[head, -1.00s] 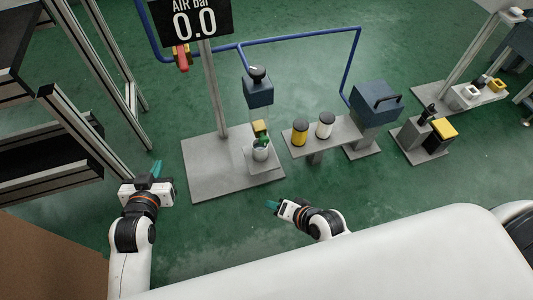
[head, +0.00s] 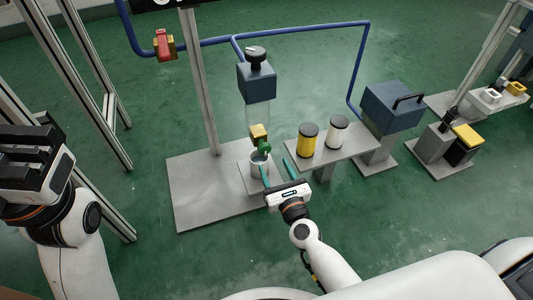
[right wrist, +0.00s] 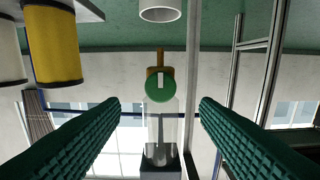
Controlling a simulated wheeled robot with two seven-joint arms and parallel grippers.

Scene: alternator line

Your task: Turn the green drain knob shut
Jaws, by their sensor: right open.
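The green drain knob (head: 264,149) sits on a brass-yellow valve body (head: 259,134) below the clear bowl of the filter unit (head: 256,83). In the right wrist view the knob (right wrist: 159,88) is a round green disc with a pale upright mark, near the middle. My right gripper (head: 276,168) is open and empty, its two teal fingers pointing at the knob. In the right wrist view the fingers (right wrist: 160,125) stand wide apart on either side of it, and no contact shows. My left gripper (head: 88,185) is at the far left; its finger gap is not clear.
A grey cup (head: 259,164) stands below the knob. Yellow (head: 308,140) and white (head: 337,132) cylinders stand on a grey shelf (head: 330,153) to the right. A red-handled valve (head: 164,44) is on the blue pipe. A grey post (head: 200,85) stands left of the filter.

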